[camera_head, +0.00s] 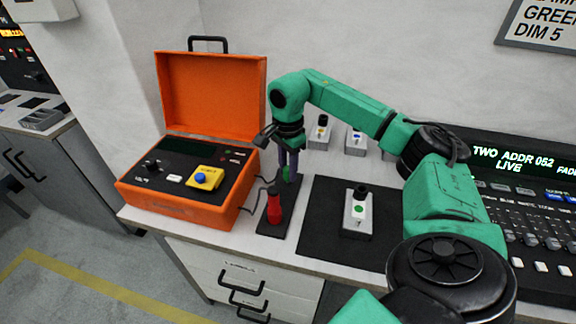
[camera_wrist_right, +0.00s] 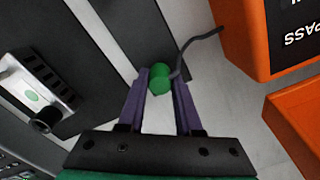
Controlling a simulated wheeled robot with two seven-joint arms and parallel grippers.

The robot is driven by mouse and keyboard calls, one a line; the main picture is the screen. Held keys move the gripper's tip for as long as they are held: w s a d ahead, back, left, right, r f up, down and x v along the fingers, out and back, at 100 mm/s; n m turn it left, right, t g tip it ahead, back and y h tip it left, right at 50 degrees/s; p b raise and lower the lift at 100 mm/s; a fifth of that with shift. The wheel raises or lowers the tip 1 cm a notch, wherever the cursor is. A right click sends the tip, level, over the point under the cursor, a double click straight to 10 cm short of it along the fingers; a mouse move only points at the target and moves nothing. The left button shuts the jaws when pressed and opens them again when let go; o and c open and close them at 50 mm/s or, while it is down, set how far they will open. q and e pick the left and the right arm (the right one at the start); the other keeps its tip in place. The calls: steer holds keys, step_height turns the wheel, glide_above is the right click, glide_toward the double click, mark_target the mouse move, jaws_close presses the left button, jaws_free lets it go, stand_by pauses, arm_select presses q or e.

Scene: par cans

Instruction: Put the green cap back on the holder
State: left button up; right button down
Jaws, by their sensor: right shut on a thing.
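My right gripper (camera_head: 290,172) points down over the far end of a narrow black holder strip (camera_head: 274,228), and its purple fingers are closed. In the right wrist view the gripper (camera_wrist_right: 160,88) is shut on the green cap (camera_wrist_right: 160,78), a short green cylinder. In the head view a bit of green (camera_head: 288,175) shows between the fingertips. The holder (camera_wrist_right: 150,30) lies just beyond and beneath the cap in the wrist view. I cannot tell whether the cap touches it. A red cap (camera_head: 274,206) stands upright at the holder's near end. My left gripper is not in view.
An open orange case (camera_head: 170,200) with a dark panel stands close to the left, and a thin dark cable runs beside the holder. A black mat (camera_head: 330,232) with a grey switch box (camera_head: 357,215) lies to the right. A lighting console (camera_head: 535,215) is further right.

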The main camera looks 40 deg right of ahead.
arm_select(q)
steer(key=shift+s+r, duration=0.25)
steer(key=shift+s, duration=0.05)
arm_select(e)
steer(key=shift+r, duration=0.1)
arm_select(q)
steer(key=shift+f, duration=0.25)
arm_select(e)
steer(key=shift+f, duration=0.65)
stand_by(0.4)
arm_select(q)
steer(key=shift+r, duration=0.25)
arm_select(e)
steer(key=shift+f, duration=0.35)
stand_by(0.9)
steer(key=c, duration=0.5)
jaws_free()
steer(key=shift+r, duration=0.1)
arm_select(q)
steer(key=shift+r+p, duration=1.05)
steer(key=shift+p, duration=0.25)
arm_select(e)
steer(key=shift+r, duration=7.2)
